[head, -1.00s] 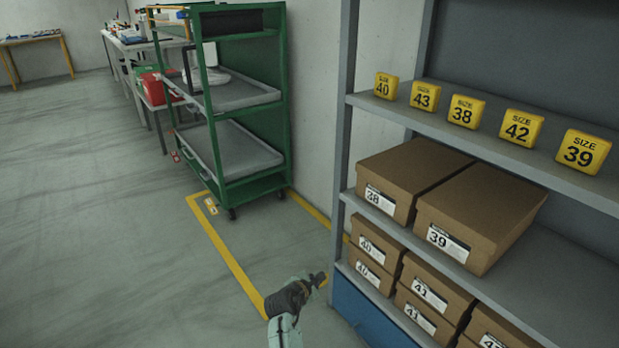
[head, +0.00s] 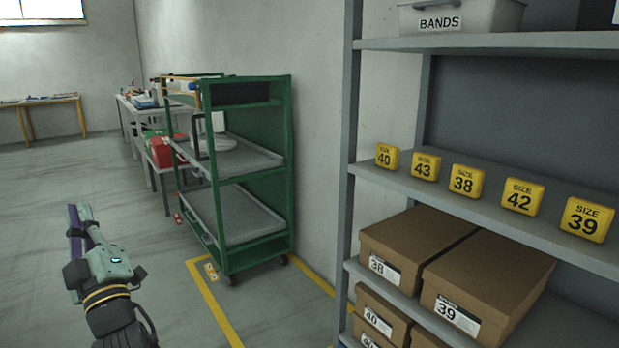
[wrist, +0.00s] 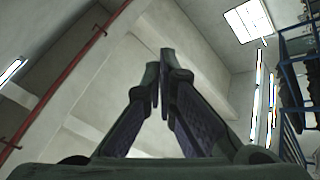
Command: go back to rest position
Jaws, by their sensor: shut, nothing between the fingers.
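My gripper (head: 76,222) is at the lower left in the head view, raised above the floor and pointing up. It is clear of the shelf and the cart. In the wrist view my gripper (wrist: 160,62) shows its two fingers converging, with nothing held between them. Behind the fingers the wrist view shows upper walls and ceiling.
A grey shelf rack (head: 352,170) with brown shoe boxes (head: 420,243), yellow size blocks (head: 466,181) and a bin marked BANDS (head: 460,18) stands at the right. A green cart (head: 268,170) stands at the centre, by yellow floor tape (head: 214,305). Open floor lies at the left.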

